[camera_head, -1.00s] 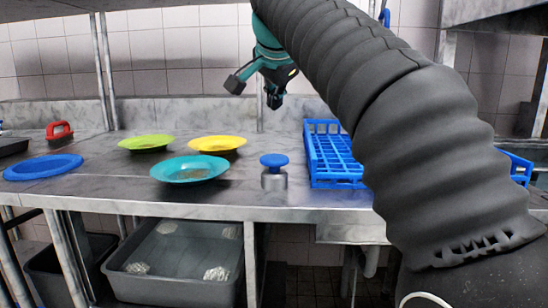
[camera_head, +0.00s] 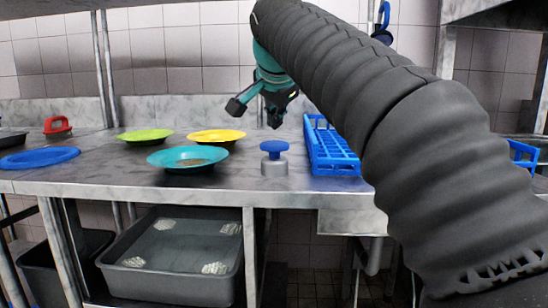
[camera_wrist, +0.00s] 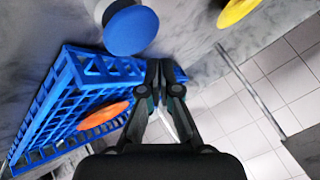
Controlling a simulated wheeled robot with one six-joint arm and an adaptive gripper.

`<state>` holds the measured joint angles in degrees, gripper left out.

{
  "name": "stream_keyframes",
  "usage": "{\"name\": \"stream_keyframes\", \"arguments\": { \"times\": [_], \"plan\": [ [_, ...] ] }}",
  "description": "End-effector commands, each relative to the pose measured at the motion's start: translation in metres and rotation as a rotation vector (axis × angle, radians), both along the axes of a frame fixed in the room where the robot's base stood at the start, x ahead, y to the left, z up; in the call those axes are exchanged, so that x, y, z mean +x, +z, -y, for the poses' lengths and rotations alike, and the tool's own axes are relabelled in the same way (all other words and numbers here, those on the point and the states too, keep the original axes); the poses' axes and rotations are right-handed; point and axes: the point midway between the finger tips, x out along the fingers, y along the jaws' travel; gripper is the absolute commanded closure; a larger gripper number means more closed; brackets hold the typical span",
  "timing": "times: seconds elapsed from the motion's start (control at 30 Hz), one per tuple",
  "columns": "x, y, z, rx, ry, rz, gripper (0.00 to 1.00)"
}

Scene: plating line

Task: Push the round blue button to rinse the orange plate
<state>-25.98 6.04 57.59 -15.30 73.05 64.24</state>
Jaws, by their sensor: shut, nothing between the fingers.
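The round blue button (camera_head: 274,147) tops a short grey metal cylinder on the steel counter. It also shows in the wrist view (camera_wrist: 131,30), up and left of my fingertips. My gripper (camera_head: 275,121) is shut and empty, pointing down, above the button in the head view and apart from it. In the wrist view, my gripper (camera_wrist: 165,68) has its fingers together. The orange plate (camera_wrist: 103,115) is in the blue rack (camera_wrist: 62,82) in the wrist view. I cannot make out the orange plate in the head view.
The blue rack (camera_head: 331,157) stands right of the button. A teal plate (camera_head: 187,159), a yellow plate (camera_head: 217,136), a green plate (camera_head: 146,135) and a blue plate (camera_head: 38,158) lie to the left. Grey bins (camera_head: 176,282) sit below.

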Motion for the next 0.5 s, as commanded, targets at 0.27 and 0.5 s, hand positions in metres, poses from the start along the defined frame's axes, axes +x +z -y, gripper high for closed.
{"name": "stream_keyframes", "arguments": {
  "times": [0.27,0.5],
  "plan": [
    [0.0,-0.0162,0.0001,0.0,0.0,0.0,1.0],
    [0.0001,-0.0161,0.0001,0.0,0.0,0.0,1.0]
  ]
}}
